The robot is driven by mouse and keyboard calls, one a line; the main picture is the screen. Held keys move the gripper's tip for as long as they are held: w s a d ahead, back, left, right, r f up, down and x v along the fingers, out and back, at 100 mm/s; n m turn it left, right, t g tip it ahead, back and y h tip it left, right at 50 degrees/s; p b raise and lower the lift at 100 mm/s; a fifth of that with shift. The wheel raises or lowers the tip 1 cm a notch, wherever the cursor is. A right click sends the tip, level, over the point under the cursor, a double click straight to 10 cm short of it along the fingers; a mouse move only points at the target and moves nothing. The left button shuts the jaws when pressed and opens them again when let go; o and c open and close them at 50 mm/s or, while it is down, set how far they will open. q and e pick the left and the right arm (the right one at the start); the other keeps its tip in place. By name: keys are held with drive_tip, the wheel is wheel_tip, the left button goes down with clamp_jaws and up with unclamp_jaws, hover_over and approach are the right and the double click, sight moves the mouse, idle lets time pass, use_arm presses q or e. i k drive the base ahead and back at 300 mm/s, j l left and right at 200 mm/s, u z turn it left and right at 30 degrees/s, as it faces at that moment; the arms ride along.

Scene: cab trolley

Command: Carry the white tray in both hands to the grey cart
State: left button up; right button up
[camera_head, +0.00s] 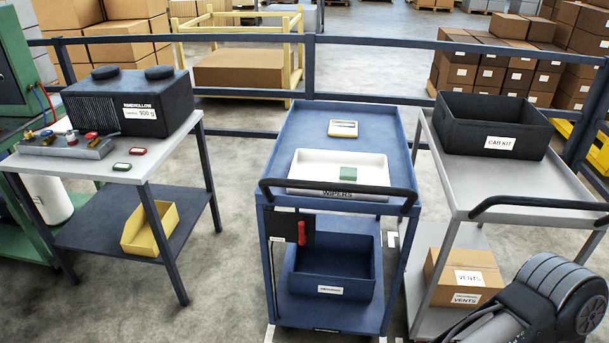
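The white tray (310,172) sits on the top deck of the blue cart (293,130), near its front edge behind the black handle. A small green block (348,173) lies in the tray. A label reading "WIPERS" shows at the tray's front, partly hidden by the handle. The grey cart (475,186) stands to the right of the blue cart. A black bin labelled "CAB KIT" (490,125) stands on the back of its top. Neither of my grippers is in view. A dark, ribbed arm part, which looks like mine, shows at the bottom right.
The grey cart's top is bare in front of the bin; its handle (540,203) runs along the front. A small box (344,128) lies behind the tray. A workbench (135,170) stands left, with open floor (235,220) between it and the blue cart. Blue rails (240,92) run behind.

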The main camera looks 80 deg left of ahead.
sight(515, 192)
drive_tip(key=u, duration=2.65)
drive_tip(key=i+j, duration=0.1)
drive_tip(key=i, duration=0.55)
drive_tip(key=i+j+z, duration=0.1)
drive_tip(key=i, duration=0.55)
drive_tip(key=k+j+z, duration=0.2)
drive_tip(key=i+l+u, duration=0.2)
